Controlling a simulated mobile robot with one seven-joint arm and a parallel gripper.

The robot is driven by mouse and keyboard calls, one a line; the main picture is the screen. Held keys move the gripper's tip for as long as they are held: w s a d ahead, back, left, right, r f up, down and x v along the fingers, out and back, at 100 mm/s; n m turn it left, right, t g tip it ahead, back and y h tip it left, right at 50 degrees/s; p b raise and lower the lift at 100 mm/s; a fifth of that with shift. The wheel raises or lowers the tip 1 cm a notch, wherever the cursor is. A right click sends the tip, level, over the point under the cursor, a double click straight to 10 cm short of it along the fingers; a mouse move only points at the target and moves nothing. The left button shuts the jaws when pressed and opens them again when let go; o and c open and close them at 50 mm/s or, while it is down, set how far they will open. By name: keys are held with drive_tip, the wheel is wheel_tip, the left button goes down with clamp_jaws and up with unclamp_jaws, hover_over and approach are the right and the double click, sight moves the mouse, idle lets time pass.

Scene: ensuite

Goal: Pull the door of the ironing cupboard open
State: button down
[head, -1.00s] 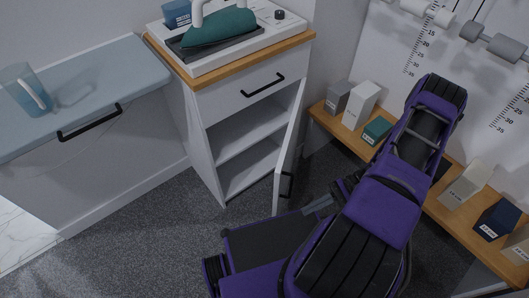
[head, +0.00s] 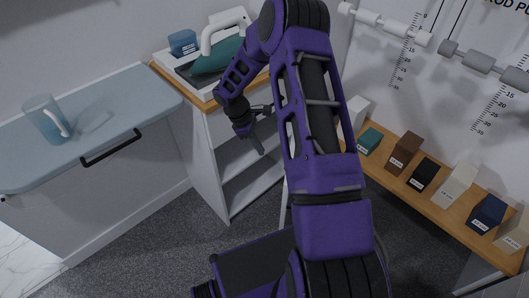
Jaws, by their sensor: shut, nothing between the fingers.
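The ironing cupboard (head: 196,150) is a white unit with a wooden top, standing at the back centre with an iron (head: 220,55) on it. The door (head: 284,207) stands swung out at the right side; only a thin strip shows, the rest hidden behind my arm. Its handle is hidden. My gripper (head: 260,149) is shut and empty, pointing down in front of the cupboard's open upper compartment, to the left of the door. Whether it touches anything is unclear.
A blue-grey counter (head: 90,120) with a dark handle and a clear blue jug (head: 46,119) stands at the left. A low wooden shelf (head: 425,203) with several small boxes runs along the right. Grey carpet (head: 150,255) is free in front.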

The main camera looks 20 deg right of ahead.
drive_tip(key=s+d+f, duration=0.4)
drive_tip(key=d+f, duration=0.2)
drive_tip(key=f, duration=0.1)
drive_tip(key=shift+f, duration=0.25)
